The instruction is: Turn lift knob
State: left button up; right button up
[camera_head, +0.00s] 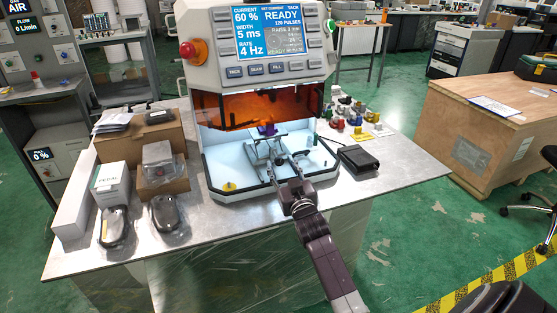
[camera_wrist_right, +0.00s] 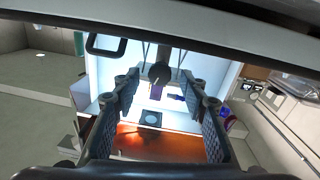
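The machine (camera_head: 262,60) has an orange window (camera_head: 255,107) above a lit white chamber. Inside stands a small grey lift stage (camera_head: 262,146) with a purple piece (camera_head: 266,129) on top; the purple piece also shows in the wrist view (camera_wrist_right: 160,93). A round dark knob (camera_wrist_right: 159,72) lies between my right fingertips as seen in the wrist view; it looks like the lift knob. My right gripper (camera_head: 284,166) reaches into the chamber front, open, with a finger on each side of the knob. I see no contact with it. My left gripper is out of view.
Boxes (camera_head: 112,183) and two dark handheld devices (camera_head: 168,212) stand left of the machine. A black box (camera_head: 358,158) and several small coloured parts (camera_head: 350,112) lie right. The steel table (camera_head: 400,160) is bare at its right end. A wooden crate (camera_head: 480,130) stands beyond.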

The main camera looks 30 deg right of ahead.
aim_at(280, 162)
jog(key=x, duration=0.2)
jog(key=shift+w+d+f, duration=0.15)
jog(key=shift+w, duration=0.35)
jog(key=shift+w+d, duration=0.1)
jog(key=shift+w, duration=0.05)
grip_shut()
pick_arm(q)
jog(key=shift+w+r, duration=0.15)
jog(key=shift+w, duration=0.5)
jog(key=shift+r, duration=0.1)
pick_arm(e)
jog(key=m+p, duration=0.2)
jog(key=m, duration=0.1)
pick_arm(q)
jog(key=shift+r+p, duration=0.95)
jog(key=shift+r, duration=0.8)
pick_arm(e)
jog(key=shift+m, duration=1.9)
